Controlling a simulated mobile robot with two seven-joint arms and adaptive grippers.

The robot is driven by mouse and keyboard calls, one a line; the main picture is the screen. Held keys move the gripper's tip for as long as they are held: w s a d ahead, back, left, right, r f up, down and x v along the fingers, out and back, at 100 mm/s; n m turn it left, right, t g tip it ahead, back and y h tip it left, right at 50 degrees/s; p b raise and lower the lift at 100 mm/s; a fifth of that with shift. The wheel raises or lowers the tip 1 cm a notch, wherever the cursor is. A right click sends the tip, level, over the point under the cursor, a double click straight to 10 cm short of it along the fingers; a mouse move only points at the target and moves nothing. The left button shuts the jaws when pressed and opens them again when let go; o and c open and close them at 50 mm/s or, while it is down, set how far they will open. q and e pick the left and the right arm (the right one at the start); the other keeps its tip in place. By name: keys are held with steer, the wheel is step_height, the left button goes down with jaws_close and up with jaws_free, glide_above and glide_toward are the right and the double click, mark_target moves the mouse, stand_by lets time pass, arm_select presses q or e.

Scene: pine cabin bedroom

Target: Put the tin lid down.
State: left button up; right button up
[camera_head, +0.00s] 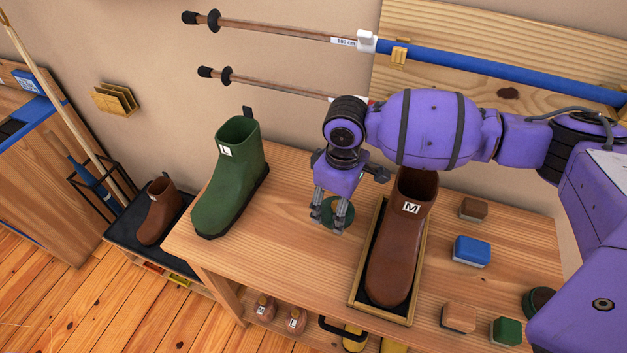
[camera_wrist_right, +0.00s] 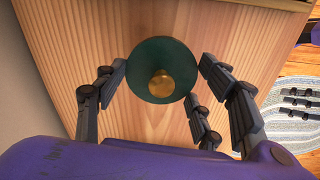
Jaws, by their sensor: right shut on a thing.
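The tin lid is a dark green disc (camera_head: 336,207) between the fingers of my right gripper (camera_head: 328,222), over the wooden bench (camera_head: 290,200) between the green boot and the brown boot. In the right wrist view the lid (camera_wrist_right: 150,52) faces the camera with a brass-coloured knob (camera_wrist_right: 161,83) on it. My right gripper's fingers (camera_wrist_right: 160,95) are shut on the lid, on either side of its rim. I cannot tell whether the lid touches the bench.
A green boot (camera_head: 232,170) marked L stands left. A brown boot (camera_head: 395,255) marked M stands in a framed tray (camera_head: 362,285). Several blocks or brushes, including a blue one (camera_head: 472,250), and a round dark green tin (camera_head: 540,301) lie right. Bare bench surrounds the lid.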

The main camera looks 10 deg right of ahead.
step_height(320, 180, down, 4)
steer(key=shift+r, duration=0.2)
steer(key=shift+f, duration=0.1)
steer(key=shift+f, duration=0.25)
steer(key=o, duration=1)
